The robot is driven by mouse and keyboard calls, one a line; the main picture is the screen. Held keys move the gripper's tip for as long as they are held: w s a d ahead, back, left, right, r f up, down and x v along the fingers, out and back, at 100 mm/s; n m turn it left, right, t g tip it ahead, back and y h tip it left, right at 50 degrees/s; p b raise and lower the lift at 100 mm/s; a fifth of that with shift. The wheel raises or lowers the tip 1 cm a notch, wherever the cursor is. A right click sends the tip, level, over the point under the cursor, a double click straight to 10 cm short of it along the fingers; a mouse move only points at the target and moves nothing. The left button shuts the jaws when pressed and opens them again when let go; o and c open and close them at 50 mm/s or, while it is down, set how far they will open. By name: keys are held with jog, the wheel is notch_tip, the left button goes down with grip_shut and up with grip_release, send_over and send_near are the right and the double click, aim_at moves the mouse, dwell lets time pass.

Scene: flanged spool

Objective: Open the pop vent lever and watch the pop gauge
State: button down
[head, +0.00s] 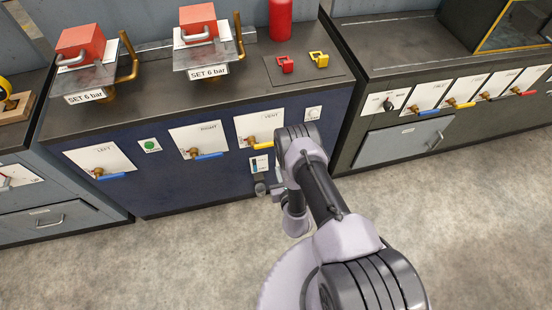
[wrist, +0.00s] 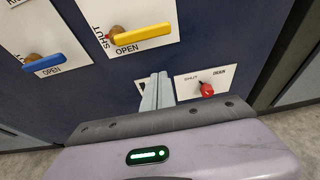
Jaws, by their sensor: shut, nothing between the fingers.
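The yellow vent lever (head: 262,146) is on a white plate marked VENT, at the right of the blue bench front. In the wrist view, the yellow lever (wrist: 142,34) lies roughly level beside the word OPEN. A small red lever (wrist: 207,90) is on another plate marked SHUT and OPEN, right of my fingers. No "pop" label is readable. My gripper (wrist: 158,85) is shut and empty, below the yellow lever and apart from it. My arm hides part of the bench front.
Blue-handled levers (head: 110,176) (head: 208,156) and a green button (head: 150,145) are on the same front. A grey bench (head: 400,145) stands at right. The floor (head: 180,240) in front is clear.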

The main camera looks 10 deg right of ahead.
jog(key=b+x, duration=0.4)
jog(key=x, duration=0.5)
notch_tip(320, 180, up, 4)
jog(key=shift+w+f, duration=0.1)
jog(key=shift+w, duration=0.05)
